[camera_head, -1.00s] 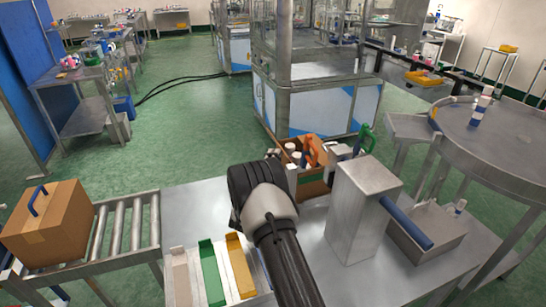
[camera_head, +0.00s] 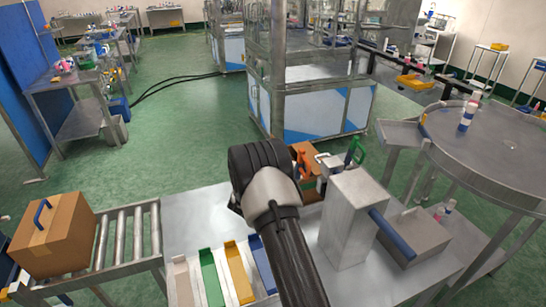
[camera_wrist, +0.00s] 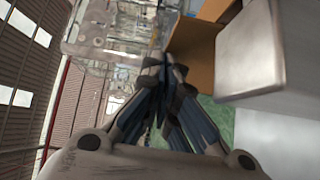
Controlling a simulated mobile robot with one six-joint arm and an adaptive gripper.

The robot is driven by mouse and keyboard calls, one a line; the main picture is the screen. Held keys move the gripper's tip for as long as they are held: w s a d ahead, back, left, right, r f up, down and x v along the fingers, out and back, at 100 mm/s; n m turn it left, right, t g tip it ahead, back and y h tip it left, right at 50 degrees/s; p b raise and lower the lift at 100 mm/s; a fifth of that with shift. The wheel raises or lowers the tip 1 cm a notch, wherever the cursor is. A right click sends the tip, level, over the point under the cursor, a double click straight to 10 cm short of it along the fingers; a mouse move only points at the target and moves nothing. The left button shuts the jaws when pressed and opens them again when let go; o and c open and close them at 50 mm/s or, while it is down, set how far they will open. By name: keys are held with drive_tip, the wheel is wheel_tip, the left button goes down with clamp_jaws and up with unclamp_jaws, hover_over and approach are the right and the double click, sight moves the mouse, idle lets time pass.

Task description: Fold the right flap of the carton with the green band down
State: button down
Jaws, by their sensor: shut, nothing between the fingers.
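The carton (camera_head: 309,149) stands on the steel table behind my arm in the head view. Only its brown right part shows; most of it and its green band are hidden. In the wrist view a brown cardboard panel (camera_wrist: 192,50) stands just right of the fingertips, with another piece of cardboard (camera_wrist: 216,9) above it. I cannot tell which flap each one is. My gripper (camera_wrist: 163,68) is shut and empty, its fingertips close to the panel; contact is unclear.
A grey steel block (camera_head: 351,216) with a blue bar (camera_head: 391,233) stands right of the carton. An orange handle (camera_head: 301,164) and a green handle (camera_head: 356,151) are close by. Coloured trays (camera_head: 238,272) lie in front. A closed carton (camera_head: 50,234) sits on the left rollers.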

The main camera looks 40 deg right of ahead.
drive_tip(key=shift+s+d+r+m+g+y+p, duration=0.2)
drive_tip(key=shift+d+m+y+p, duration=0.3)
drive_tip(key=shift+p, duration=0.25)
drive_tip(key=shift+s+d+r+m+g+y+p, duration=0.2)
drive_tip(key=shift+d+m+y+p, duration=0.2)
drive_tip(key=shift+d+p, duration=0.25)
